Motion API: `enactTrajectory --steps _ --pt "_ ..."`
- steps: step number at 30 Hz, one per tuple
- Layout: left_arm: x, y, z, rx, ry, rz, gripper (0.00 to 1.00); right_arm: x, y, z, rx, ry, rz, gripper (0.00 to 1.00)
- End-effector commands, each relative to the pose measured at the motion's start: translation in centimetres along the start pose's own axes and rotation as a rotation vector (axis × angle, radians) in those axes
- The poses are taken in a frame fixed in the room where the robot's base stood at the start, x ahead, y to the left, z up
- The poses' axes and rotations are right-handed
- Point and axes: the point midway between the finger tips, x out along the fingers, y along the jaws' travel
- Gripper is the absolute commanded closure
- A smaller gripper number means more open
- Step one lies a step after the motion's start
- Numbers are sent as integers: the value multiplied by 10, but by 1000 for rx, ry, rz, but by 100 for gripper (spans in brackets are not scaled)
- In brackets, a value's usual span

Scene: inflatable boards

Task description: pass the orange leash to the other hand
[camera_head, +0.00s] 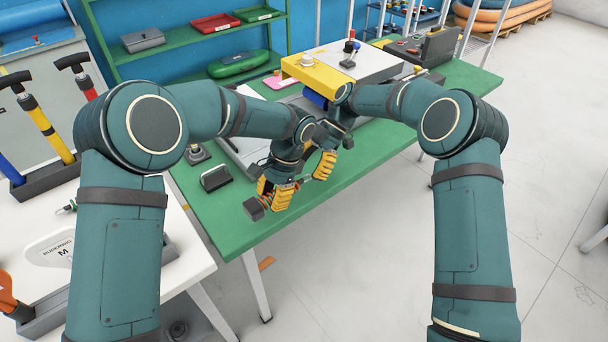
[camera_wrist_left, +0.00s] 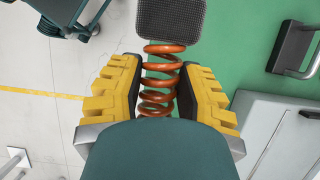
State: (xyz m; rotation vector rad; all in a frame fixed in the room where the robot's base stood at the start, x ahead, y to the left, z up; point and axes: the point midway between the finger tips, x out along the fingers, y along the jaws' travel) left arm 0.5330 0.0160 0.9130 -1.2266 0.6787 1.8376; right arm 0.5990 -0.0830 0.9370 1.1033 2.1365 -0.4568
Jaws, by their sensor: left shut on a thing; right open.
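The orange leash (camera_wrist_left: 163,68) is a coil that runs between the yellow fingers of my left gripper (camera_wrist_left: 158,88) in the left wrist view. A dark grey textured cuff (camera_wrist_left: 171,18) sits at its far end. In the head view my left gripper (camera_head: 275,194) is shut on the leash above the green table's front edge, and the cuff (camera_head: 254,209) sticks out to the left. Only a little of the coil shows there. My right gripper (camera_head: 323,160) is open, just above and right of the left one, with its yellow fingers partly hidden. It appears empty.
The green table (camera_head: 225,231) lies below both grippers. A dark-handled item (camera_head: 215,178) stands on it at the left. A yellow and grey machine (camera_head: 313,75) stands at the back. A white table (camera_head: 188,242) with a pump and a paddle is at the left. Open floor lies right.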

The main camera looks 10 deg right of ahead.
Motion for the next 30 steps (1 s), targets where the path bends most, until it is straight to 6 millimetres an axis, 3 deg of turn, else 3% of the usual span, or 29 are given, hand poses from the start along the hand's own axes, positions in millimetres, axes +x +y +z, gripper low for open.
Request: enactTrajectory --steps 6,18,21,23,30 --pt "0 0 0 0 0 0 100 22 0 -1 0 1 0 50" --pt "0 0 0 0 0 0 100 28 0 0 1 0 1 47" --pt "0 0 0 0 0 0 100 28 0 0 1 0 1 82" --pt "0 0 0 0 0 0 100 28 0 0 1 0 1 100" --pt "0 1 0 2 1 0 100 28 1 0 0 0 2 100"
